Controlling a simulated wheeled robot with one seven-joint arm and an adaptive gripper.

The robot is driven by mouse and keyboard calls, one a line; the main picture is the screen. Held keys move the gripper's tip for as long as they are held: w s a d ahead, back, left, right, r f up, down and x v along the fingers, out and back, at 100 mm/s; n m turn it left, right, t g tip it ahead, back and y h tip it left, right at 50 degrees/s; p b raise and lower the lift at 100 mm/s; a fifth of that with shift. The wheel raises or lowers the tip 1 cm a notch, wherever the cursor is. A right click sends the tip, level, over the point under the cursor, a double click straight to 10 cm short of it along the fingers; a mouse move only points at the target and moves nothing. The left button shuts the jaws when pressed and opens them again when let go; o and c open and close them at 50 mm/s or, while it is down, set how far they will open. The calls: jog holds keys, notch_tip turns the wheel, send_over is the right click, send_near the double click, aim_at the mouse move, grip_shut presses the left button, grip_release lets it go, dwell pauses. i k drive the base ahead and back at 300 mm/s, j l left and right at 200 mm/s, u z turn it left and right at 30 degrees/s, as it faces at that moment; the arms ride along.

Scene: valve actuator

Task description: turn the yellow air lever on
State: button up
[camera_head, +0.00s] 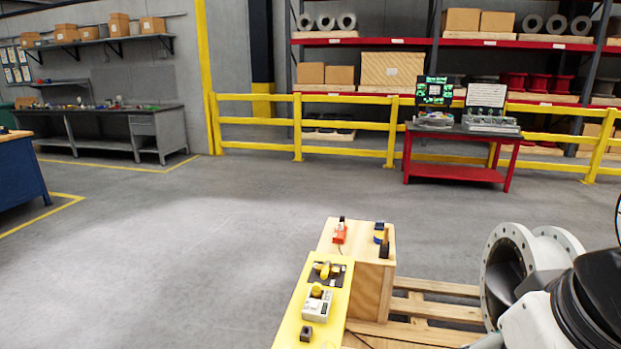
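A yellow board (290,322) stands low in front of me, right of the picture's middle. Near its far end, a yellow lever (325,269) sits on a dark block. Closer, a light grey box (318,306) has a yellow knob (317,290) on top. Either yellow part could be the air lever; I cannot tell which, and the lever's on or off position is too small to read. My gripper is not in view. Only black and white parts of my arm show at the lower right, apart from the board in the picture.
A wooden box (371,284) behind the board carries an orange-red device (339,233) and a blue and black one (381,238). A wooden pallet (435,311) lies beside it. A large grey flanged pipe (497,262) stands at right. The floor at left is clear.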

aim_at(324, 274)
jog(key=i+j+z, duration=0.25)
jog(key=j, duration=0.75)
jog(key=j+z, duration=0.2)
jog(key=j, duration=0.8)
jog(key=k, duration=0.05)
